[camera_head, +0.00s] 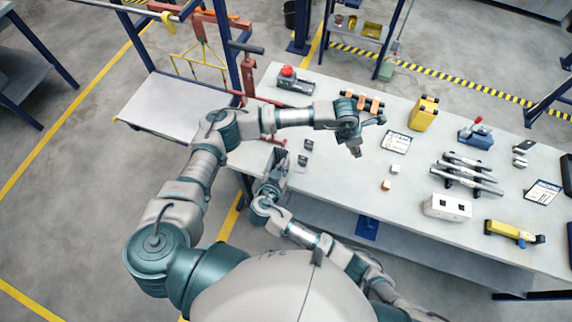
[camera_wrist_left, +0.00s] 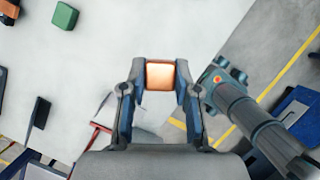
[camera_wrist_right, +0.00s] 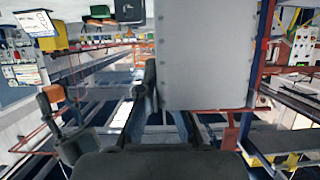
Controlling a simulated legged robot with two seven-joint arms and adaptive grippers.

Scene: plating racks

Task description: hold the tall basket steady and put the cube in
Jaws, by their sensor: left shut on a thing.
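The orange cube (camera_wrist_left: 160,75) is held between the two fingertips of my left gripper (camera_wrist_left: 160,80). In the head view that gripper (camera_head: 355,148) is over the near left part of the table, where the cube is hard to make out. My right gripper (camera_head: 275,160) is low beside the table's left end. In the right wrist view a tall grey panel (camera_wrist_right: 207,55), seemingly the basket's side, stands close to my right gripper (camera_wrist_right: 160,88). One finger shows at the panel's left edge; the other fingertip is hidden, so its grip is unclear.
The workbench (camera_head: 340,205) has clear room around a small orange block (camera_head: 386,185) and a white block (camera_head: 395,169). A blue-posted side table (camera_head: 165,105) is at the left.

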